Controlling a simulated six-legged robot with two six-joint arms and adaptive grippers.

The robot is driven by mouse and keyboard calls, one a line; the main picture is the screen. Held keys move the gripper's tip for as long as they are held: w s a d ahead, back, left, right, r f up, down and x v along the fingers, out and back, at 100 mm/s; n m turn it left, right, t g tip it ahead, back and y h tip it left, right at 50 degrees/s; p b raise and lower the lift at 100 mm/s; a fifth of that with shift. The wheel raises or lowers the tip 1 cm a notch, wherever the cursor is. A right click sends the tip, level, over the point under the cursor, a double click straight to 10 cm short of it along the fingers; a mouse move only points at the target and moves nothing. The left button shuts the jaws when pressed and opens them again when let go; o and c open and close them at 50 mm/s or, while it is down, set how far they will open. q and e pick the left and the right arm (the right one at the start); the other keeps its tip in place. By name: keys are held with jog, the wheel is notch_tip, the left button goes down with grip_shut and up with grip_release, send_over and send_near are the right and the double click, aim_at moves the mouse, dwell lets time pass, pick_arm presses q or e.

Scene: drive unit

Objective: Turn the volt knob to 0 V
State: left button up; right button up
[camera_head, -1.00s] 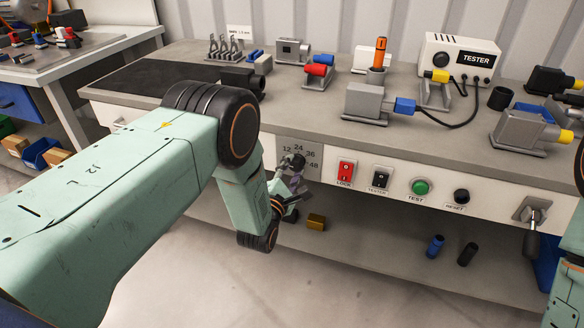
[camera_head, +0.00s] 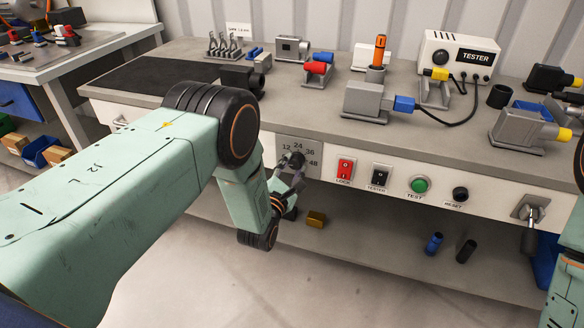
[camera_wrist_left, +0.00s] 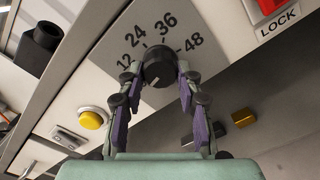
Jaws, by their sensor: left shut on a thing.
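The volt knob (camera_head: 296,160) is a dark round knob on a grey plate (camera_head: 286,147) in the bench's front panel. The plate is marked 12, 24, 36 and 48; no 0 mark is visible to me. In the left wrist view the knob (camera_wrist_left: 158,67) sits between the fingertips of my left gripper (camera_wrist_left: 159,75), one on each side. My left gripper (camera_head: 290,180) is shut on the knob. I cannot clearly tell which mark the knob points at. My right gripper is not in view; only part of my right arm shows at the right edge.
Right of the plate are the red LOCK switch (camera_head: 345,169), the TESTER switch (camera_head: 381,176), the green TEST button (camera_head: 419,184) and the RESET button (camera_head: 460,194). A yellow button (camera_wrist_left: 93,120) shows in the wrist view. A brass block (camera_head: 316,219) lies on the lower shelf.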

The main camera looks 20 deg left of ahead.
pick_arm(q)
jog(key=o, duration=1.2)
jog(key=shift+c, duration=0.2)
jog(key=s, duration=1.2)
jog(key=shift+a, duration=0.2)
